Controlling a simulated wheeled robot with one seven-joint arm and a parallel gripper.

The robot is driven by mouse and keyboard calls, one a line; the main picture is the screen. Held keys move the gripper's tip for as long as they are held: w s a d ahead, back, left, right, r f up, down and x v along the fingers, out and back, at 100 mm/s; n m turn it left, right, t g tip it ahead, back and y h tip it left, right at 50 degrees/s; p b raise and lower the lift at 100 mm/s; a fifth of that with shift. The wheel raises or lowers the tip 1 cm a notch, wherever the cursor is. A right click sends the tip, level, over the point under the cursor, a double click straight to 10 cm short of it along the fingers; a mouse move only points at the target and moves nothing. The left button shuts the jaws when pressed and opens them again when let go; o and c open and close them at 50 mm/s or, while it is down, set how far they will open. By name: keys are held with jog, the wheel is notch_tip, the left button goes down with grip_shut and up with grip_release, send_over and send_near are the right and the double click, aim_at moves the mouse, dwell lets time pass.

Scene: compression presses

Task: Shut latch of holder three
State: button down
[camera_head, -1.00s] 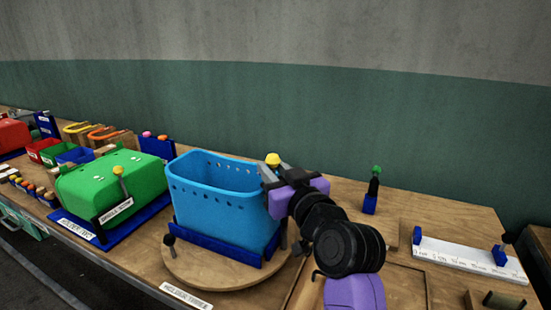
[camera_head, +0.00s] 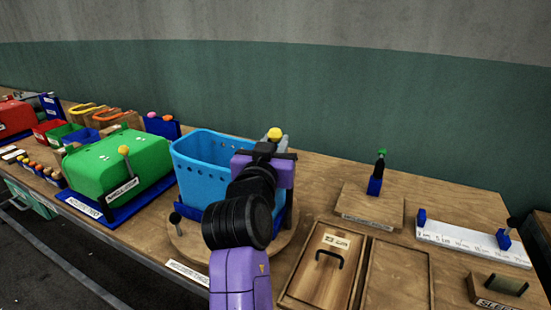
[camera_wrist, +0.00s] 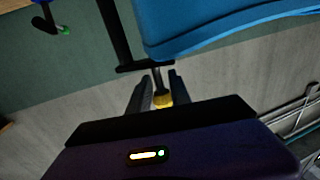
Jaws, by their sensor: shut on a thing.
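Holder three carries a light blue basket (camera_head: 203,150) on a round wooden plate (camera_head: 178,232), with its label (camera_head: 188,272) at the front edge. The latch's yellow knob (camera_head: 275,134) stands at the basket's right side, near the rim height. My gripper (camera_head: 273,148) is shut on the latch lever just under this knob. In the wrist view the yellow knob (camera_wrist: 162,100) sits between both fingers of my gripper (camera_wrist: 159,86), with the blue basket (camera_wrist: 220,22) close beyond. My arm hides the lower lever and the basket's front right corner.
A green holder (camera_head: 118,163) with its own yellow-knobbed lever stands close on the left. To the right are a wooden box lid with a handle (camera_head: 325,268), a green-knobbed lever (camera_head: 377,175) on a board, and a white scale (camera_head: 465,241).

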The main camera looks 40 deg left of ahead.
jog(key=m+h+b, duration=0.1)
jog(key=b, duration=0.1)
jog(key=t+h+b, duration=0.1)
jog(key=b, duration=0.1)
jog(key=m+h+b, duration=0.1)
jog(key=b, duration=0.1)
jog(key=shift+w+a+m+t, duration=0.25)
jog(key=shift+a+m+t, duration=0.05)
jog(key=shift+a, duration=0.05)
jog(key=h+b, duration=0.1)
jog(key=m+h+b, duration=0.1)
jog(key=h+b, duration=0.1)
jog(key=shift+w+r+m+t+b, duration=0.2)
jog(key=shift+w+m+t+b, duration=0.1)
jog(key=shift+b, duration=0.1)
jog(key=shift+r+m+h+b, duration=0.1)
jog(key=shift+m+h+b, duration=0.3)
jog(key=shift+h+b, duration=0.2)
jog(key=shift+w+r, duration=0.1)
jog(key=c, duration=1.5)
grip_release()
jog(key=shift+f+h, duration=0.2)
jog(key=shift+h, duration=0.1)
jog(key=s, duration=0.7)
jog(key=shift+s+d, duration=0.1)
jog(key=shift+s, duration=0.3)
